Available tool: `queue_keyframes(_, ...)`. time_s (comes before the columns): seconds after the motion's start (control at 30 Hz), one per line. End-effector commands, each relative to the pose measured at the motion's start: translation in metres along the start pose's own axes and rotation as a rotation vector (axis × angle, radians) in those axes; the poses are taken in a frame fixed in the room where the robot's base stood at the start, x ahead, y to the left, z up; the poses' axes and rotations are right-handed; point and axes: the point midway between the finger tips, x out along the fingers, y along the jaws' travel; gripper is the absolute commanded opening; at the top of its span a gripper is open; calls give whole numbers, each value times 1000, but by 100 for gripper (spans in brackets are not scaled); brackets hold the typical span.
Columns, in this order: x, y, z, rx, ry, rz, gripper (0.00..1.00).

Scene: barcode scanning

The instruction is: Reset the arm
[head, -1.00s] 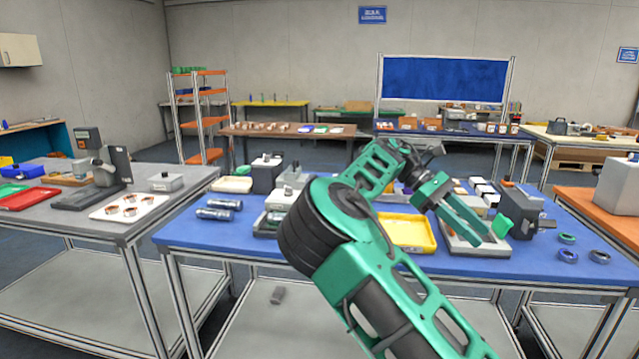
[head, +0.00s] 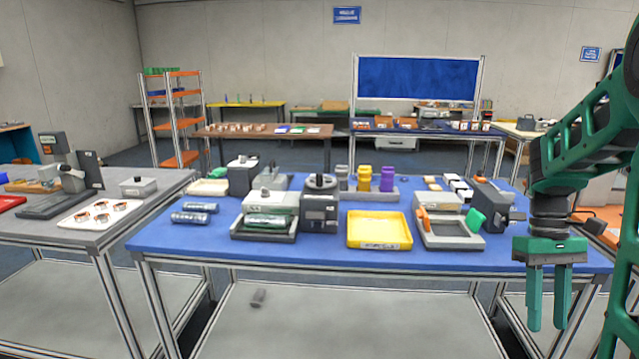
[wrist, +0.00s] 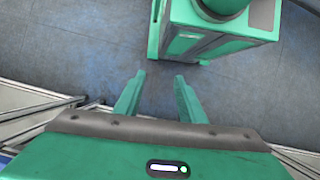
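My gripper (head: 547,298) hangs pointing down at the right of the head view, in front of the blue table's right front edge. Its two green fingers are apart with nothing between them. In the wrist view the gripper (wrist: 159,88) is also open and empty, with the grey floor below and a green part of my own body at the top. My green arm is folded along the right edge of the head view.
The blue table (head: 330,249) carries a yellow tray (head: 379,229), dark cylinders (head: 193,213), grey devices (head: 319,205) and a grey tray with a handheld orange item (head: 450,231). A grey table (head: 100,231) stands left. Floor is open below the gripper.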

Motion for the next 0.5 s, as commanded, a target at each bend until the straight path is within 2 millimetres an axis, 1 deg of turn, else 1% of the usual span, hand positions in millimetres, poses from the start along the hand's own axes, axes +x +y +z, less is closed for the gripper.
queue_keyframes(0.03,4,-2,12,31,31,-22,37)
queue_keyframes(0.1,9,-7,24,76,70,-41,37)
queue_keyframes(0.5,38,-38,93,354,292,-89,37)
